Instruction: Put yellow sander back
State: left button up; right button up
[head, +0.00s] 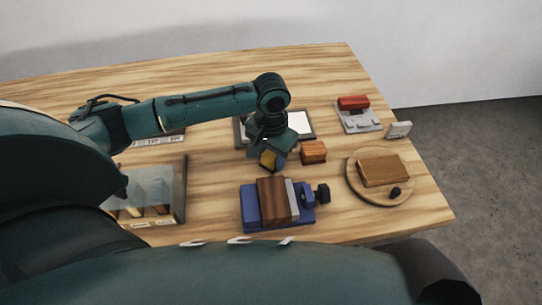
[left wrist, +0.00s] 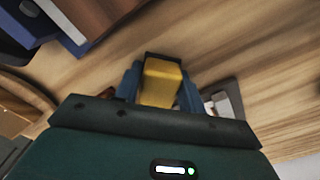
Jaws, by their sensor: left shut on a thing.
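The yellow sander (left wrist: 161,82) is a small yellow block. In the left wrist view it sits between the two blue fingers of my left gripper (left wrist: 160,92), which is shut on it. In the head view the left gripper (head: 272,160) points down over the middle of the table, left of a wooden block and behind the blue vise. My right gripper is not in view.
A blue vise (head: 249,206) holds a dark brown wooden piece (head: 272,203). A striped wooden block (head: 314,152) is right of the gripper. A round board (head: 361,194), a grey tray (head: 353,119) with a red block, and a clear-lidded box (head: 174,180) stand around. A framed white sheet (head: 297,122) lies behind.

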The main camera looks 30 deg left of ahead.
aim_at(271, 155)
pick_arm(q)
jog(key=shift+f, duration=0.25)
jog(key=o, duration=1)
jog(key=shift+f, duration=0.1)
jog(key=shift+c, duration=0.2)
notch_tip(271, 155, up, 12)
jog(key=shift+d, duration=0.1)
